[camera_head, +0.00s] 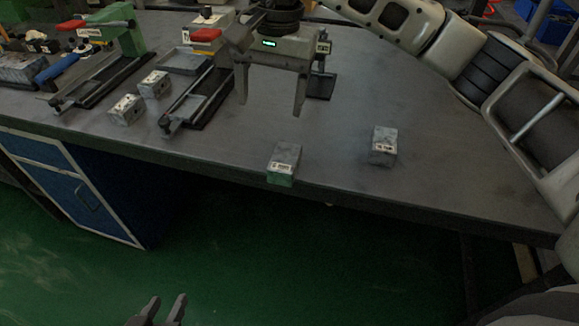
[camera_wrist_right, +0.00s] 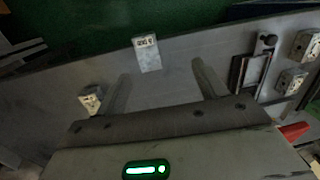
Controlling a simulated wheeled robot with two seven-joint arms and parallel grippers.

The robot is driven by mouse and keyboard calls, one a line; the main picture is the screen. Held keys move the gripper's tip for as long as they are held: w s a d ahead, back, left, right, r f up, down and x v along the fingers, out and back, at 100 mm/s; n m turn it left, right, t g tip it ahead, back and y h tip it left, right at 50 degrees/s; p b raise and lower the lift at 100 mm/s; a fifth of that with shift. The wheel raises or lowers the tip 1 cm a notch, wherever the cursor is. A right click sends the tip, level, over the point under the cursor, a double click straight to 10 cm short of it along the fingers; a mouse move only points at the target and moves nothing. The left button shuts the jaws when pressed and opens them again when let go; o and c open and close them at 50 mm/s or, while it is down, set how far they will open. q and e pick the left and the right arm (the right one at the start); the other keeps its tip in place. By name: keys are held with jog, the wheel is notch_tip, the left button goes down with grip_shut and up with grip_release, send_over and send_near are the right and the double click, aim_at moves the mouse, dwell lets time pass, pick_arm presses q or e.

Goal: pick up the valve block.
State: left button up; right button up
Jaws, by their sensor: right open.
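Several small grey metal valve blocks with pale labels are on the table. One valve block (camera_head: 284,165) is at the front edge, and another valve block (camera_head: 383,146) is to its right. Two more, a valve block (camera_head: 126,109) and a valve block (camera_head: 154,84), are at the left. My right gripper (camera_head: 271,106) is open and empty, pointing down behind the front-edge block and apart from it. In the right wrist view, that block (camera_wrist_right: 147,53) lies beyond the gap between the open fingers (camera_wrist_right: 162,82). My left gripper (camera_head: 168,298) is open and empty at the bottom, away from the table.
Long dark fixtures, one with a green stand (camera_head: 120,35) and one with a red handle (camera_head: 206,34), stand at the left and back. A blue cabinet (camera_head: 70,190) is under the table. The grey tabletop (camera_head: 340,120) is clear between the two right-hand blocks.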

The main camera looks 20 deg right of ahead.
jog(key=d+h, duration=0.1)
jog(key=d, duration=0.1)
send_over(285, 156)
notch_tip(285, 156, down, 10)
jog(key=shift+s+d+r, duration=0.1)
jog(key=shift+s+r, duration=0.05)
jog(key=shift+r, duration=0.05)
notch_tip(285, 156, down, 6)
jog(key=shift+r+p, duration=0.2)
jog(key=shift+p, duration=0.35)
jog(key=shift+r, duration=0.1)
jog(key=c, duration=1.4)
jog(key=shift+c, duration=0.2)
